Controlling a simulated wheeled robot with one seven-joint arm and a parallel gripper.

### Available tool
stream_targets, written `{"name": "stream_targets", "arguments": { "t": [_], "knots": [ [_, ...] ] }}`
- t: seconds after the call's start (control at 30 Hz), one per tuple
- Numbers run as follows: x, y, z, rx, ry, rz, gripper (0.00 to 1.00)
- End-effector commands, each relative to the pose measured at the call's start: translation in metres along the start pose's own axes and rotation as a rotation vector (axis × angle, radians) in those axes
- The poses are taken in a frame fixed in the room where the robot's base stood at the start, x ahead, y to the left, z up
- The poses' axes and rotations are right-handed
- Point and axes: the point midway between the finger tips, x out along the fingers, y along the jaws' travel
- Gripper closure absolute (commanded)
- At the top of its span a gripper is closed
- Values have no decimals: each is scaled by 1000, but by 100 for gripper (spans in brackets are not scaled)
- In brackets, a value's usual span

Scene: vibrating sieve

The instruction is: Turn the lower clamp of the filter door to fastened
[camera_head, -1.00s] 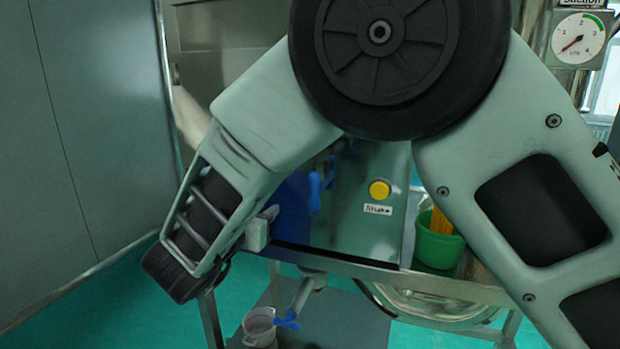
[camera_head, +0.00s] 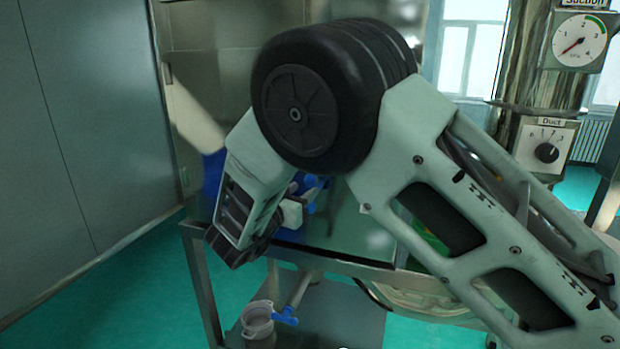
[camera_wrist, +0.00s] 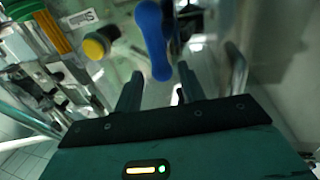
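In the wrist view a blue clamp handle (camera_wrist: 153,38) hangs down ahead of my gripper (camera_wrist: 160,82). Its lower end shows between the two dark fingers, which stand apart; I cannot tell whether they touch it. In the head view blue handle parts (camera_head: 311,182) show just behind and right of my gripper's pale finger part (camera_head: 292,213). The blue filter door (camera_head: 212,178) is mostly hidden by my arm. I cannot tell from these views whether this handle is the lower clamp.
A yellow button (camera_wrist: 96,46) is left of the handle in the wrist view. A metal frame rail (camera_head: 340,265) runs below my gripper. A pot (camera_head: 258,322) beside a blue valve (camera_head: 285,317) is below. A pressure gauge (camera_head: 578,42) and Duct dial (camera_head: 546,152) are at right.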

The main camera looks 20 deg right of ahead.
Motion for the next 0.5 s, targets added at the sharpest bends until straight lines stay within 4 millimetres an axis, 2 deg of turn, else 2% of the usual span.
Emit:
{"name": "stream_targets", "arguments": {
  "t": [0.1, 0.2, 0.5],
  "knots": [
    [22, 0, -3, 0, 0, 2, 60],
    [34, 0, -2, 1, 1, 0, 60],
    [47, 0, 0, 1, 0, -1, 60]
  ]
}}
